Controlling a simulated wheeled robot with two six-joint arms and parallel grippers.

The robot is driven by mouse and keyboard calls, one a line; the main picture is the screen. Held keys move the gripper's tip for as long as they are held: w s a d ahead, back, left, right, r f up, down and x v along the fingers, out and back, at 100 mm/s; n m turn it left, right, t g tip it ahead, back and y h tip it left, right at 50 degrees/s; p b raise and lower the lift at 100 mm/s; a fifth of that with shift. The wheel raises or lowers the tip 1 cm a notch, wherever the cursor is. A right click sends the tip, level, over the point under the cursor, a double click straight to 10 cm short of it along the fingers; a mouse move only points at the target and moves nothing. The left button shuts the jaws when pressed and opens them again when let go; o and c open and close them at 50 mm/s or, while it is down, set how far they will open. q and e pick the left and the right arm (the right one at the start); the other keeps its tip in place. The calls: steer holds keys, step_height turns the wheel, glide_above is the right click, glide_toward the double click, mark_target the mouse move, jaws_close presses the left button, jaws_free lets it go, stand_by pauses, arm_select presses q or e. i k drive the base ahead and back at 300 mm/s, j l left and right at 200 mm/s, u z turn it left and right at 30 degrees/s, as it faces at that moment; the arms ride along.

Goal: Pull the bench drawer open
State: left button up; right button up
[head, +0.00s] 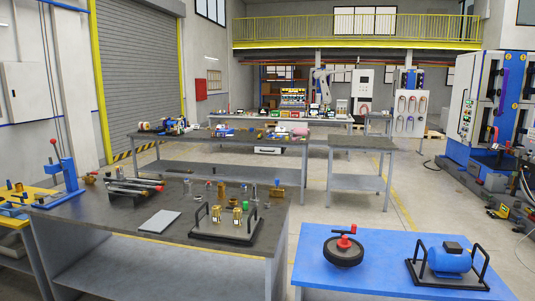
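Neither of my grippers shows in the head view. A grey workbench (95,213) with a dark top stands at the near left; I see no clear drawer front on its visible sides. A second grey bench (225,146) stands behind it. A small pale box-like front (268,150) shows just under that bench's top; it may be a drawer, but it is too small to tell, and I cannot see it standing out.
A black tray (240,238) with upright handles, a grey plate (160,221) and several small parts sit on the near bench. A blue table (385,252) at the near right holds a black handwheel (343,251) and a blue motor (449,261). Clear floor (345,213) lies between the benches.

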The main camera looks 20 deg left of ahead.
mark_target(261, 149)
steer(key=i+l+z, duration=0.95)
steer(key=i+z, duration=0.4)
steer(key=i, duration=0.15)
steer(key=i+z, duration=0.45)
steer(key=i+j+z, duration=0.2)
steer(key=i+z, duration=0.2)
steer(key=i, duration=0.2)
steer(key=i+z, duration=0.35)
steer(key=i, duration=0.95)
steer(key=i+u, duration=0.8)
steer(key=i+l+u, duration=0.1)
steer(key=u, duration=0.3)
steer(key=i+j+u, duration=0.15)
steer(key=i+u, duration=1.2)
steer(key=i+l+u, duration=0.1)
steer(key=i+u, duration=0.15)
steer(key=i, duration=1.35)
steer(key=i+u, duration=0.35)
steer(key=i, duration=0.15)
steer(key=i+u, duration=0.4)
steer(key=i+l+u, duration=0.35)
steer(key=i, duration=0.2)
steer(key=i+j+u, duration=0.2)
steer(key=i+u, duration=0.3)
steer(key=i+l+u, duration=0.1)
steer(key=i+u, duration=0.4)
steer(key=i, duration=0.2)
